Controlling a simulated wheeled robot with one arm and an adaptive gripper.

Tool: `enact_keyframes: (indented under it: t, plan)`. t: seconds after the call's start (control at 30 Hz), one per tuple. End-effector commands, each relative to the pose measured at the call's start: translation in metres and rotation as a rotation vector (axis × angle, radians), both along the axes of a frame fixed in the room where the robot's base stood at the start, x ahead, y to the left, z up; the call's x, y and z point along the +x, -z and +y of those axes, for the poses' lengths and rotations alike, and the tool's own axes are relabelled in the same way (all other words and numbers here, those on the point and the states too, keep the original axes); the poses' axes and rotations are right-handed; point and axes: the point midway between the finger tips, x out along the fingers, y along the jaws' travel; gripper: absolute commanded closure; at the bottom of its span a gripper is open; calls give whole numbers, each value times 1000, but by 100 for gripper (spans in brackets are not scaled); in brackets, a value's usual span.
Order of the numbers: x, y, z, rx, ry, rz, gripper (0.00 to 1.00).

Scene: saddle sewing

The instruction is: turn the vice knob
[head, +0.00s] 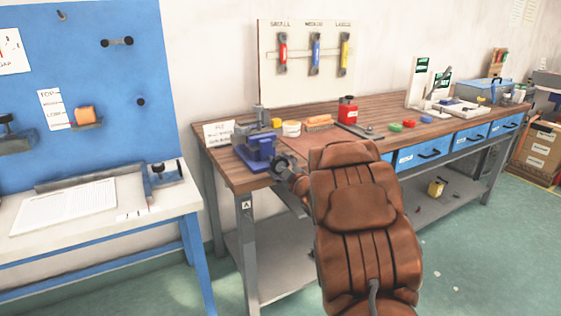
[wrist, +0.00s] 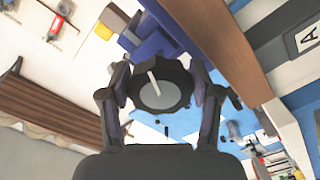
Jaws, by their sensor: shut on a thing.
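The blue vice (head: 256,150) stands on the front left corner of the wooden workbench (head: 222,172). Its dark body also shows behind the knob in the wrist view (wrist: 152,42). The vice knob (wrist: 160,86) is round and black, with a grey face and a white pointer line that leans slightly left of upright in the wrist view. My gripper (wrist: 162,93) is shut on the knob, with one finger on each side of it. In the head view my gripper (head: 290,172) is at the vice's front, and the knob is small and dark there.
A white sign (head: 219,132) stands left of the vice. A white round tub (head: 291,128), an orange brush-like block (head: 319,121) and a red can (head: 347,110) stand to its right. A white table (head: 100,215) is at the left, with floor between it and the bench.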

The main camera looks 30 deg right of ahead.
Motion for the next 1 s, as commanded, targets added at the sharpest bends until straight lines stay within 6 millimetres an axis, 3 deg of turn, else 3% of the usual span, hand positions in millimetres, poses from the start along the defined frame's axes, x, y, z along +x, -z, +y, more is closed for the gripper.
enact_keyframes:
  t: [0.6, 1.0]
  plan:
    - [0, 1, 3, 577, 2, -46, 72]
    - [0, 3, 5, 834, 1, -67, 72]
